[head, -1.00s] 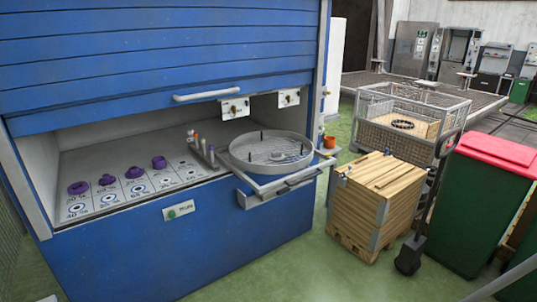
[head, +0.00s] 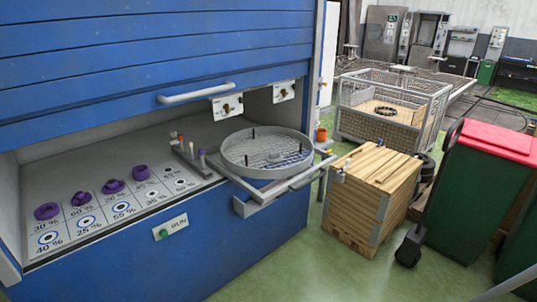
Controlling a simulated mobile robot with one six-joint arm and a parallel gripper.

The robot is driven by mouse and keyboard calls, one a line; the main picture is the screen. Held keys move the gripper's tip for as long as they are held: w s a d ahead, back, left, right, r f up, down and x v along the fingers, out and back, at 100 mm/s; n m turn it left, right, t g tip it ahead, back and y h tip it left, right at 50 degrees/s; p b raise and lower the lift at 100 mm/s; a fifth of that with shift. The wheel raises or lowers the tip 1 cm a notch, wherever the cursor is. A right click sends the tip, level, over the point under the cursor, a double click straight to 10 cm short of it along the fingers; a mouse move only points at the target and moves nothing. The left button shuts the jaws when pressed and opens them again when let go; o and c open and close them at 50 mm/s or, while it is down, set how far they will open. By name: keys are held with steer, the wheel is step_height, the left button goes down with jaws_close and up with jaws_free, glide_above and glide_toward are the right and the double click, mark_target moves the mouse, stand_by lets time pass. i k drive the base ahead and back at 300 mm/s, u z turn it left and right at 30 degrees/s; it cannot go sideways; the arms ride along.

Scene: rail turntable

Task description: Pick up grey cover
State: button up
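I cannot single out a grey cover in the head view. A round grey tray (head: 232,160) with a wire mesh floor and dark upright pegs sits on a pull-out shelf (head: 286,190) at the right of the blue cabinet. No separate lid shows on it. My gripper is not in view.
The blue cabinet (head: 150,50) has its shutter raised. Several purple rings (head: 141,172) stand on a marked panel inside. A wooden crate (head: 366,205), a mesh cage (head: 423,140) holding a black ring (head: 386,112), and a red-lidded green bin (head: 480,195) stand right. Green floor (head: 300,265) is clear in front.

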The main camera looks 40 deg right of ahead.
mark_target(274, 157)
steer(key=z, duration=0.25)
steer(key=i, duration=0.85)
steer(key=z, duration=0.3)
